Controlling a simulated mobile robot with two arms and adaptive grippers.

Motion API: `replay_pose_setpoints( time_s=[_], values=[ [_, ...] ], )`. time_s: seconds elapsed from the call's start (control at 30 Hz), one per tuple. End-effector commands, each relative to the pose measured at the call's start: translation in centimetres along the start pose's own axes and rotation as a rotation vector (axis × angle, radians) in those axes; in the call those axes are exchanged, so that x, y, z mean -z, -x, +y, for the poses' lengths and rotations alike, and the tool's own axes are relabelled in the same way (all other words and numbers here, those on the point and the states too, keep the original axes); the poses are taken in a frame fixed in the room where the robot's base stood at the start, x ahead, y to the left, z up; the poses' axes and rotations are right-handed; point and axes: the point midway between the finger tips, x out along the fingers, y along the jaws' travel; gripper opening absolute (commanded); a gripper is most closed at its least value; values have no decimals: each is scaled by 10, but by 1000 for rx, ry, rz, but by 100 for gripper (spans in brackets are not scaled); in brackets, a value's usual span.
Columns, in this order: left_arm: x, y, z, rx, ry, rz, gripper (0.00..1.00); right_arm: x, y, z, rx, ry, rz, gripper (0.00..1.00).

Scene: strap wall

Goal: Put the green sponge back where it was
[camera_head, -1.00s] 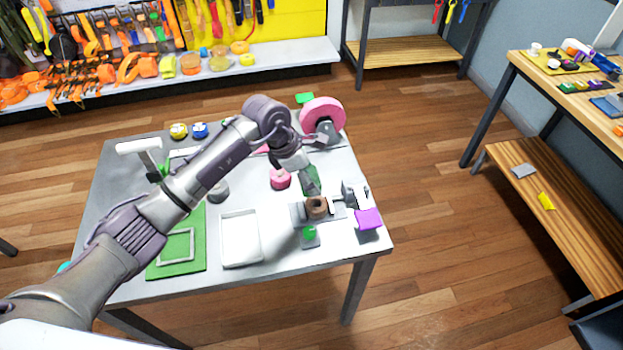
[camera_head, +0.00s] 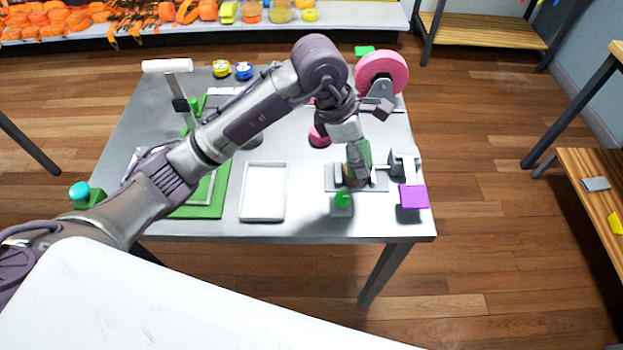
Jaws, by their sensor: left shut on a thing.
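My left gripper (camera_head: 356,178) reaches over the right part of the table (camera_head: 300,229), low above a grey plate (camera_head: 378,183) near the front edge. A brown ring-shaped piece is mostly hidden behind the fingertips. My right gripper is not in view.
A small block with a green knob (camera_head: 343,200) and a purple pad (camera_head: 413,197) stand close by. A white tray (camera_head: 248,214) and a green mat (camera_head: 205,211) lie left. A pink wheel (camera_head: 382,72) stands at the back right. Bare table lies around the tray.

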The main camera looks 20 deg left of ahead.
Motion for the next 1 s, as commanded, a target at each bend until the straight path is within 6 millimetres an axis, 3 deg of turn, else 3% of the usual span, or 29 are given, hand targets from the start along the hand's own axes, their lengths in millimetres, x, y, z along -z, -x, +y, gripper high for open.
replay_pose_setpoints(
  time_s=[0.03, 0.2, 0.63, 0.87, 1.0],
  values=[
    [4, -6, -5, -3, -6, 0, 43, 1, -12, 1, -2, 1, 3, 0],
    [12, -3, -11, -2, -6, 7, 43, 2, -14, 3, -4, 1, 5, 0],
    [100, -20, 39, -1, -2, 9, 43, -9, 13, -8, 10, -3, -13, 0],
    [120, -28, 52, -2, -8, 6, 43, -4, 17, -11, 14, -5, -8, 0],
    [127, -43, 51, 3, -6, 6, 43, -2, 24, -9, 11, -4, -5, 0]
  ],
)
